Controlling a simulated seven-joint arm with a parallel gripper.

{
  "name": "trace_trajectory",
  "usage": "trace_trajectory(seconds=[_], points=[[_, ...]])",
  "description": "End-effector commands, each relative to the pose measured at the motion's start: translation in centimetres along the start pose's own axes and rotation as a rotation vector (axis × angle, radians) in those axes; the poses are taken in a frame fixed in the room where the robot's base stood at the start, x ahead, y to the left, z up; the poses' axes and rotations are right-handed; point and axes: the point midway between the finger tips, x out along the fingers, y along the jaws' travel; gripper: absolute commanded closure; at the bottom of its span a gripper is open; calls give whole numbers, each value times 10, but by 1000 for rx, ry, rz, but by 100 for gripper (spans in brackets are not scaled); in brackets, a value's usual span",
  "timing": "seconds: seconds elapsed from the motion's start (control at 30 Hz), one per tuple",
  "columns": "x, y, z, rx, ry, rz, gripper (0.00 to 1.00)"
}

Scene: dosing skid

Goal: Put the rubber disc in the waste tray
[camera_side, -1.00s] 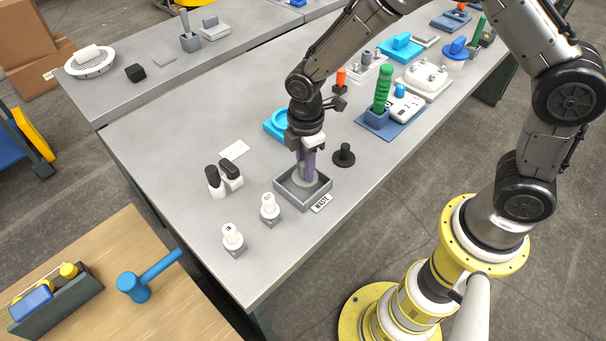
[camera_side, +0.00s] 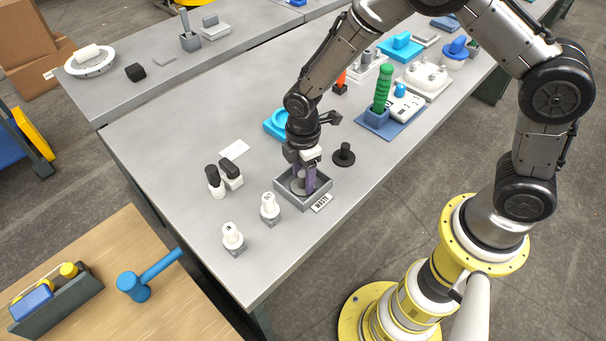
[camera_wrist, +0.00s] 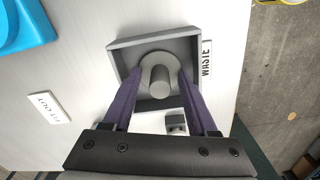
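The waste tray (camera_side: 322,196) is a square grey box with a WASTE label at its side; it also shows in the wrist view (camera_wrist: 122,60). A grey disc with an upright round knob (camera_wrist: 160,82), which looks like the rubber disc, lies inside the tray. My gripper (camera_side: 305,188) points down into the tray. Its purple fingers stand apart on either side of the knob in the wrist view (camera_wrist: 160,75), with gaps to it, so it is open. The fingers partly hide the disc in the side view.
A black knobbed disc (camera_side: 344,155) stands right of the tray. White knobbed parts on grey blocks (camera_side: 269,208) (camera_side: 232,238) stand to the left, near the table edge. A FIT OUT label (camera_wrist: 48,107) lies flat.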

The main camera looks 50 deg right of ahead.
Motion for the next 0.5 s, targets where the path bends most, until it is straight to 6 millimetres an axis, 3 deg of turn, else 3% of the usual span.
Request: trace_trajectory(seconds=[0.27,0.5], points=[[-3,0,0,0,1,1,42],[-39,1,-1,0,4,6,42]])
